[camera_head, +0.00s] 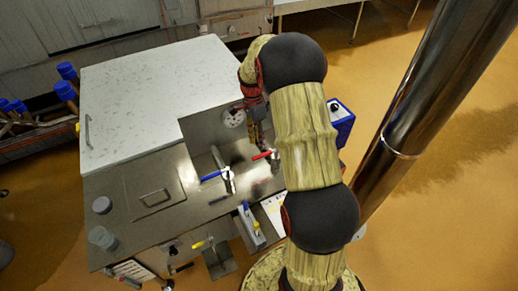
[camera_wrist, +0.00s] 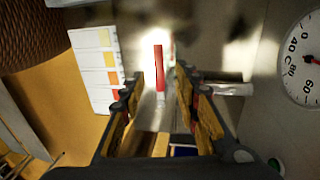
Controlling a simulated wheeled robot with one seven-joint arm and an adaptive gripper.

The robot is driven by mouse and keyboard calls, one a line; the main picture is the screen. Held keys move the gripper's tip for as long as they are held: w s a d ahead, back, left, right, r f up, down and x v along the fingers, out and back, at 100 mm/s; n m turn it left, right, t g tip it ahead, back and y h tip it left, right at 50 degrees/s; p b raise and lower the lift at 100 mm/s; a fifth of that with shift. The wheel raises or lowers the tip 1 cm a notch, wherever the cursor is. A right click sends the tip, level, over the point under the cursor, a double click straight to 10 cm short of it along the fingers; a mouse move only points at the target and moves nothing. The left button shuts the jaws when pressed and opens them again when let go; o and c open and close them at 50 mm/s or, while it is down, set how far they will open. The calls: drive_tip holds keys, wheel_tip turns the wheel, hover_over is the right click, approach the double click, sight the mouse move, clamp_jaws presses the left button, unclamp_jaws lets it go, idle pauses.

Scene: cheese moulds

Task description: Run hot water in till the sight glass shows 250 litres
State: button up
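The red-handled lever (camera_head: 265,154) sits on the steel top of the vat unit, right of a blue-handled lever (camera_head: 213,175). In the wrist view the red handle (camera_wrist: 159,68) shows upright, between and beyond the fingertips. My gripper (camera_wrist: 158,80) is open, with a finger on each side of the handle's line; I cannot tell whether it touches. In the head view my gripper (camera_head: 257,115) is above and behind the red lever, partly hidden by my arm. I cannot make out a sight glass or water level for sure.
A round dial (camera_head: 234,118) is on the steel panel; it is large in the wrist view (camera_wrist: 305,58). A white lid (camera_head: 155,90) covers the back left. A card with coloured patches (camera_wrist: 98,65) is left of the handle. A steel column (camera_head: 425,95) stands right.

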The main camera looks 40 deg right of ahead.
wheel_tip(320, 180, up, 6)
drive_tip(key=w, duration=0.1)
drive_tip(key=shift+d+f, duration=0.1)
idle(2.2)
drive_tip(key=s+a+r+n+t, duration=0.4)
drive_tip(key=s+a+r+n, duration=0.5)
drive_tip(key=a, duration=0.4)
drive_tip(key=s+a+r+n+t, duration=0.3)
drive_tip(key=s+a+r+n, duration=0.6)
drive_tip(key=s+a+n, duration=0.2)
drive_tip(key=s+a, duration=0.2)
drive_tip(key=shift+a+n+t+h, duration=0.3)
drive_tip(key=shift+a+n+t, duration=0.1)
